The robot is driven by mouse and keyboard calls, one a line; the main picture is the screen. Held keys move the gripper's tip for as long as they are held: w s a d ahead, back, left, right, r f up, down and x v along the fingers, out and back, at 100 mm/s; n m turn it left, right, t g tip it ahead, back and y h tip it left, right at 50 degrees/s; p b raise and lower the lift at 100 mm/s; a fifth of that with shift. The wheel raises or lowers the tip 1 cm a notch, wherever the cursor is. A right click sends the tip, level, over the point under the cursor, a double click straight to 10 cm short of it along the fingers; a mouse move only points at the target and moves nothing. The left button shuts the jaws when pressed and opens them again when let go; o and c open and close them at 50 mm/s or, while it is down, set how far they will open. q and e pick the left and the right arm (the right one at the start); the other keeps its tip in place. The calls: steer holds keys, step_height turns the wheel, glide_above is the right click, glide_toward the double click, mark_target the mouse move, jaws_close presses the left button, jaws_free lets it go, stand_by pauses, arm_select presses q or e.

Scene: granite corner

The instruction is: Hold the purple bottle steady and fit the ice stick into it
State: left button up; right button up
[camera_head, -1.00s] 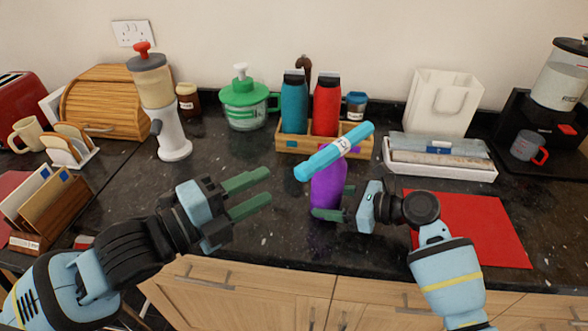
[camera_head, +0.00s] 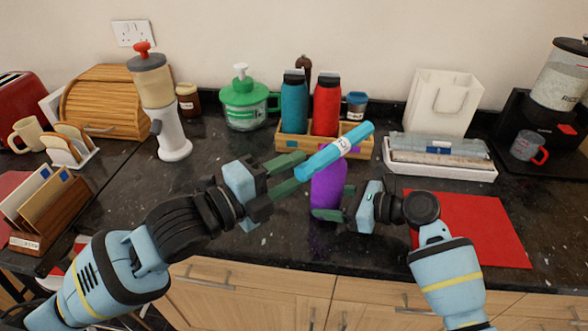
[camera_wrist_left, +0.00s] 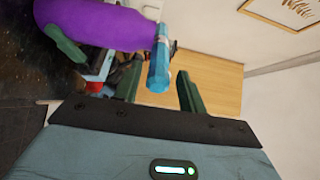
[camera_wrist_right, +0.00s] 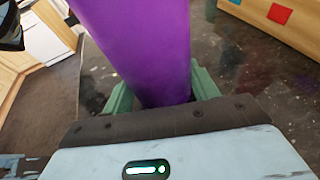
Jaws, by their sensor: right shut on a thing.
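The purple bottle (camera_head: 328,192) stands upright near the counter's front. My right gripper (camera_head: 333,202) is shut on it, with a finger on each side; the bottle also fills the upper middle of the right wrist view (camera_wrist_right: 145,45). The blue ice stick (camera_head: 335,151), with a white label band, lies slantwise across the bottle's top and hides its mouth. Whether it touches the rim I cannot tell. My left gripper (camera_head: 300,170) is open at the stick's lower left end. In the left wrist view the stick's end (camera_wrist_left: 158,76) shows between the parted fingers.
Behind the bottle, a wooden tray (camera_head: 292,143) holds a teal bottle (camera_head: 294,103) and a red bottle (camera_head: 326,106). A red mat (camera_head: 470,228) lies to the right. A white box of rolls (camera_head: 440,168) stands behind it. The counter left of the bottle is mostly clear.

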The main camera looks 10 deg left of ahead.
arm_select(q)
jaws_close()
steer(key=shift+r, duration=1.25)
